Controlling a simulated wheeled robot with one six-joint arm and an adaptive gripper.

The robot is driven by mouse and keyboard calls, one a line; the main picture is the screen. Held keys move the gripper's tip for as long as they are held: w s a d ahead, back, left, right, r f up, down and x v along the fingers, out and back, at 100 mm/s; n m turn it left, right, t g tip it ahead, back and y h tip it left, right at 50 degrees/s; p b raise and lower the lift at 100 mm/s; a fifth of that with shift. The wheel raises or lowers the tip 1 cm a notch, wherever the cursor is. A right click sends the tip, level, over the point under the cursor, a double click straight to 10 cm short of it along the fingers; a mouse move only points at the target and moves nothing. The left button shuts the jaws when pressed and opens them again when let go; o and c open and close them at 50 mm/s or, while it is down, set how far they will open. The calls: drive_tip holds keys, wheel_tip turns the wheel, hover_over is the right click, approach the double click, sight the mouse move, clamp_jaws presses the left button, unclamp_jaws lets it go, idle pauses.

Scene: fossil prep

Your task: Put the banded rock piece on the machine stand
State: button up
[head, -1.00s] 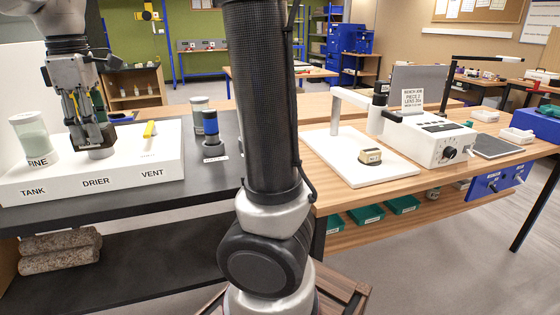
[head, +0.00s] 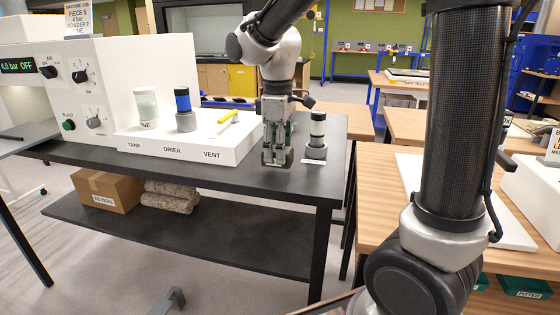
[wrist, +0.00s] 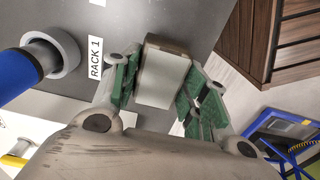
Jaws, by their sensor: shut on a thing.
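My gripper (head: 277,160) is at the right of the white block in the head view, above the front part of the dark bench. In the wrist view its green-padded fingers (wrist: 158,92) are shut on a pale, box-shaped piece (wrist: 161,80) with a brown edge. I cannot tell from its visible face whether this is the banded rock piece. In the head view the fingers mostly hide it. The white board of the right-hand machine (head: 412,166) shows only partly behind my arm column, so its middle is hidden.
A white block (head: 245,148) marked TANK, DRIER and VENT carries a jar (head: 147,105), a blue canister (head: 184,101) and a yellow handle (head: 228,116). The front machine (head: 115,60) is at left.

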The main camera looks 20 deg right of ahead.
drive_tip(key=shift+f, duration=1.55)
drive_tip(key=shift+f, duration=0.15)
drive_tip(key=o, duration=1.2)
drive_tip(key=shift+o, duration=0.2)
wheel_tip(320, 180, up, 12)
drive_tip(key=shift+r, duration=0.2)
drive_tip(key=s+d+f+m+t, duration=0.2)
drive_tip(key=s+d+m, duration=0.3)
drive_tip(key=s+d, duration=0.2)
drive_tip(key=s+d+f+m+t, duration=0.2)
drive_tip(key=s+d+m, duration=0.4)
drive_tip(key=s, duration=0.6)
drive_tip(key=shift+d+f, duration=0.35)
drive_tip(key=shift+d, duration=0.55)
